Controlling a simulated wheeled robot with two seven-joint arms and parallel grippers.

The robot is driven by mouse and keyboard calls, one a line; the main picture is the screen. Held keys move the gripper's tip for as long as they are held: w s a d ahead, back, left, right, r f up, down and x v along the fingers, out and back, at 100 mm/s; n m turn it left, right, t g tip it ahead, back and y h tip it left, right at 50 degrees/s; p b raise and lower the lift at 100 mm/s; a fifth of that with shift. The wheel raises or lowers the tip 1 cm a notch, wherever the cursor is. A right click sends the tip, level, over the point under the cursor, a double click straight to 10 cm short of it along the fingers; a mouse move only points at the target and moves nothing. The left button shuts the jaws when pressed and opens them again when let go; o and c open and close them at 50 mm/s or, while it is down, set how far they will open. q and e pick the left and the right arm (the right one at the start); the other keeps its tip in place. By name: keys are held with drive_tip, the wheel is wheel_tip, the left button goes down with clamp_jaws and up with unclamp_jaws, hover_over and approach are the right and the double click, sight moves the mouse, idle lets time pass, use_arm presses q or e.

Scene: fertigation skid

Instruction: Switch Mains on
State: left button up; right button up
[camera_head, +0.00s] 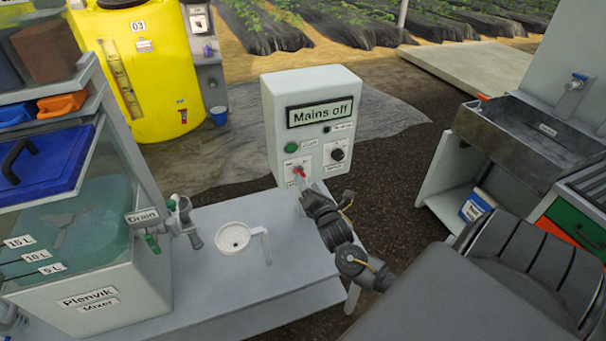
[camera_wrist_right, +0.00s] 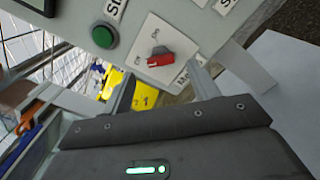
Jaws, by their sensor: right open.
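The pale grey control box (camera_head: 312,130) stands at the back edge of the bench. Its display (camera_head: 320,112) reads "Mains off". A red rotary switch (camera_head: 299,170) sits on a white plate low on the box's front, below a green button (camera_head: 292,148). In the right wrist view the red switch (camera_wrist_right: 160,59) lies just beyond my right gripper (camera_wrist_right: 165,84), roughly between its two spread fingers. The gripper is open and empty. In the head view my right gripper (camera_head: 304,186) is close in front of the switch; I cannot tell whether it touches. My left gripper is not in view.
A black knob (camera_head: 338,154) sits right of the red switch. The Plenvik mixer tank (camera_head: 95,290) with its drain valve (camera_head: 152,243) stands at left. A white funnel (camera_head: 233,238) is on the bench (camera_head: 230,285). A metal sink (camera_head: 530,130) is at right.

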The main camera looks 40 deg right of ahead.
sight(302, 174)
drive_tip(key=shift+p+x, duration=0.3)
drive_tip(key=shift+x, duration=2.4)
drive_tip(key=c, duration=1)
